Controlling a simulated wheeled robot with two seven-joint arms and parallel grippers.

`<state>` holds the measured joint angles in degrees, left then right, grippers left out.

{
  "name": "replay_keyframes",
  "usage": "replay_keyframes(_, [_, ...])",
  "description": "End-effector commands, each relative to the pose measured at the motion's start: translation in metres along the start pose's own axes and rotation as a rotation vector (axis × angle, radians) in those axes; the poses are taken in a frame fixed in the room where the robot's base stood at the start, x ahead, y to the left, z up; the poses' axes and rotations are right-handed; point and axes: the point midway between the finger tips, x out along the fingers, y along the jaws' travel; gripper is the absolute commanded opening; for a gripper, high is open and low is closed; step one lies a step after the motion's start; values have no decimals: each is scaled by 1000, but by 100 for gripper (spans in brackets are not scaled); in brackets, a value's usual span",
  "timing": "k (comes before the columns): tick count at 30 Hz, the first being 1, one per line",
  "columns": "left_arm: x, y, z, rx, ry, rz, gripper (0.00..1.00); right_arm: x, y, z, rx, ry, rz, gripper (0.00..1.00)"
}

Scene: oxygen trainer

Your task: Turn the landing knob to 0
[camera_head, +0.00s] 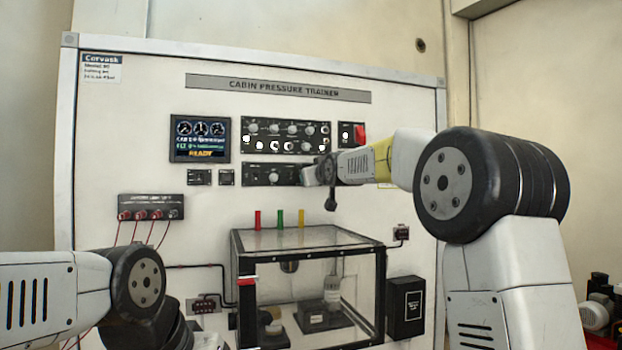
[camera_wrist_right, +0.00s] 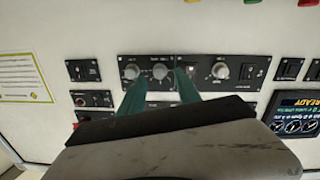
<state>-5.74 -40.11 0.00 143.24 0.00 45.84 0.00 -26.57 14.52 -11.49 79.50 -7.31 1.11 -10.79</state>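The right wrist view is upside down to the panel. There, the green fingers of my right gripper (camera_wrist_right: 159,79) are apart, with a grey knob (camera_wrist_right: 160,71) between their tips. I cannot tell whether they touch it. Other knobs on the strip are at left (camera_wrist_right: 130,71) and right (camera_wrist_right: 220,71). Labels are too small to identify the landing knob. My left gripper is out of view.
Above the strip is a panel with several knobs (camera_head: 285,128), beside a display (camera_head: 200,139) reading READY. A red switch cover (camera_head: 360,132) is close by. A clear chamber (camera_head: 310,240) with dark edges juts out below. My left arm is low at left.

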Motion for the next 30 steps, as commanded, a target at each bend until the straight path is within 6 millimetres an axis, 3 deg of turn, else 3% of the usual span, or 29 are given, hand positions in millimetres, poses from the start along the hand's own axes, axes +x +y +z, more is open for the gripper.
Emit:
replay_keyframes(4, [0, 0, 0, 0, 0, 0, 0, -30, -2, -1, 1, 1, -4, 40])
replay_keyframes(12, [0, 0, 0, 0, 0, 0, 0, -48, -1, -1, -2, 0, -2, 40])
replay_keyframes(30, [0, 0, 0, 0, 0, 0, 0, -52, 0, 1, 0, -2, 0, 40])
